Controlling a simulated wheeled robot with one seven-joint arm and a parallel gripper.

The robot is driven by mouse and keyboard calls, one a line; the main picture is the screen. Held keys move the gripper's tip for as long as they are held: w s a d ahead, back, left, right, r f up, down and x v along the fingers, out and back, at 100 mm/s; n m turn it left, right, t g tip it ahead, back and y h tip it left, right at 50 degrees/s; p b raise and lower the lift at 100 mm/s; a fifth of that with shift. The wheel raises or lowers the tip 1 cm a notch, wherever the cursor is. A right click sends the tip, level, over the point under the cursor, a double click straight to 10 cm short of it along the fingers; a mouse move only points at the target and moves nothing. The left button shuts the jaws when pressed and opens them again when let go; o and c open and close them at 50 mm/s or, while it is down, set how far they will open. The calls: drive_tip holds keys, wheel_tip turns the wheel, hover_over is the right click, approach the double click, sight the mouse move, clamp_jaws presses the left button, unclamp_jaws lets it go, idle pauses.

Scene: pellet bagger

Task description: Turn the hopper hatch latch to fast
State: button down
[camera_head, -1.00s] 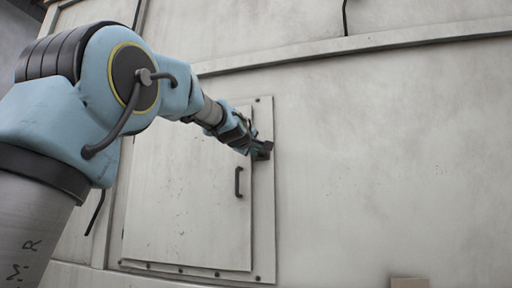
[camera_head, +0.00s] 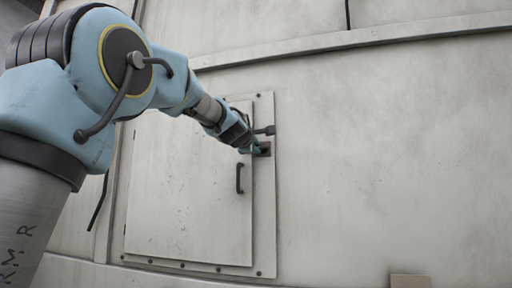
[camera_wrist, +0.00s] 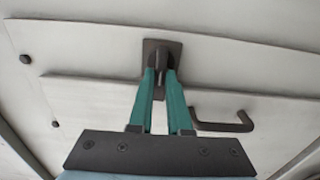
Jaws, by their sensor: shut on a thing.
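The hatch (camera_head: 185,195) is a pale panel lying flat against the hopper wall, with a dark pull handle (camera_head: 240,178) near its right edge. The latch (camera_head: 265,149) is a dark square plate on the frame beside that edge, and it also shows at the top middle of the wrist view (camera_wrist: 175,48). My gripper (camera_head: 256,149) reaches it from the left. In the wrist view my gripper's (camera_wrist: 160,76) teal fingers are shut on the latch's dark lever, which stands out from the plate. The fingers hide part of the lever, so its exact angle is unclear.
The pull handle (camera_wrist: 222,122) sticks out close to the right finger in the wrist view. Bolts line the hatch frame. A ledge (camera_head: 350,44) runs along the wall above. The wall right of the hatch is bare, with a small brown block (camera_head: 409,281) at the bottom.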

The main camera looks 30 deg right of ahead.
drive_tip(key=shift+f, duration=0.1)
drive_tip(key=c, duration=0.9)
unclamp_jaws()
drive_tip(key=shift+o, duration=0.2)
drive_tip(key=p+v, duration=0.1)
drive_tip(key=v, duration=0.9)
drive_tip(key=shift+s+a+p, duration=0.3)
